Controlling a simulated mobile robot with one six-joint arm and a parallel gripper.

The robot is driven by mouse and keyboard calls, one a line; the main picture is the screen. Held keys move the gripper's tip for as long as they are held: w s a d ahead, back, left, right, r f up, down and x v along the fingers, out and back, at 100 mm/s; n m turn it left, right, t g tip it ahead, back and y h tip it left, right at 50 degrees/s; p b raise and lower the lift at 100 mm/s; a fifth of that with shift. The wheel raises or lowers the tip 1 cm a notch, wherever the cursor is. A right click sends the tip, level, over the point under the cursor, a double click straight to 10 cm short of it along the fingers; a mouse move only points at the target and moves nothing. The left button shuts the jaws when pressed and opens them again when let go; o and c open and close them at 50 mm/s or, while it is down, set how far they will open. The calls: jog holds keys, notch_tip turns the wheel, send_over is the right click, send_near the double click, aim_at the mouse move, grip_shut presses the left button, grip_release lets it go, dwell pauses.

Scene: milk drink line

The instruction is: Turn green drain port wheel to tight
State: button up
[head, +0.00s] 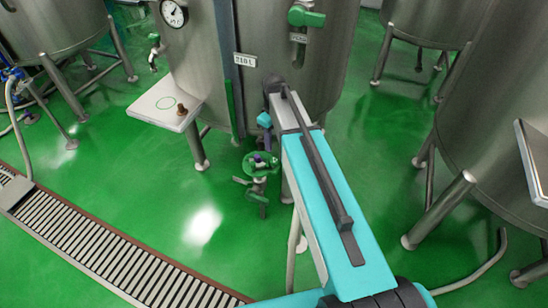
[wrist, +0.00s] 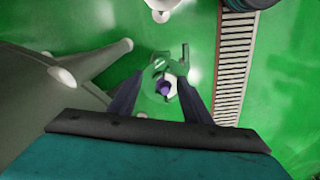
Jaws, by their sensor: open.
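The green drain port wheel (head: 259,166) is low under the central steel tank, on a small valve with a green lever (head: 258,198) below it. In the wrist view the wheel (wrist: 158,68) lies between and just beyond my fingertips, with a purple piece (wrist: 163,88) near its middle. My gripper (wrist: 162,80) is open, with one dark finger on each side of the wheel. I cannot tell whether the fingers touch it. In the head view my arm hides most of the gripper. No tight mark is readable.
The central tank (head: 200,75) and its legs stand close around the valve. A white side table (head: 165,100) with a brown knob is to the left. A slatted floor drain (head: 110,255) runs at lower left. Green floor is free between.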

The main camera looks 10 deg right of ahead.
aim_at(274, 160)
jog(key=shift+f+p, duration=0.95)
jog(key=shift+f, duration=4.35)
jog(key=c, duration=1)
jog(key=shift+c, duration=0.2)
